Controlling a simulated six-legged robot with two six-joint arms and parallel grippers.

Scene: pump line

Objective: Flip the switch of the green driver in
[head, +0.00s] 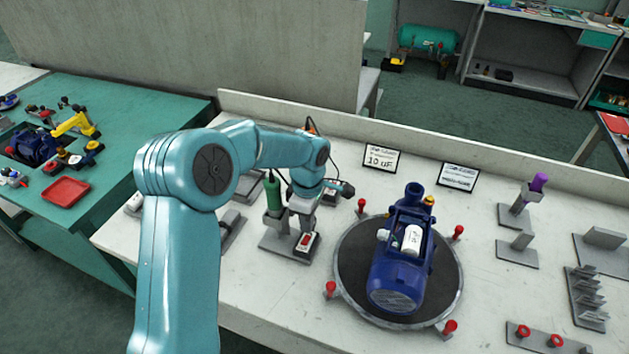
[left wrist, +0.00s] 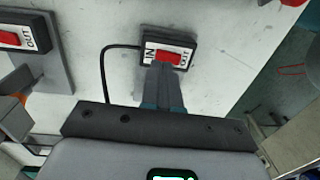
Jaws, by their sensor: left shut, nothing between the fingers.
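The green driver (head: 272,196) stands upright in a grey stand on the white bench. Its switch (head: 307,242), a dark box with a red rocker and white label, sits at the stand's front right. My left gripper (head: 304,226) is shut and empty, pointing down at this switch. In the left wrist view the closed fingertips (left wrist: 163,68) overlap the near edge of the switch (left wrist: 170,56). IN is on its left end, OUT on its right. Contact and rocker tilt cannot be told. My right gripper is not in view.
A second switch (head: 331,192) stands behind, also in the left wrist view (left wrist: 10,38). An orange driver (head: 311,126) is partly hidden by my arm. To the right, a blue pump (head: 398,272) sits on a round turntable (head: 455,285) with red pegs. Bare bench lies between.

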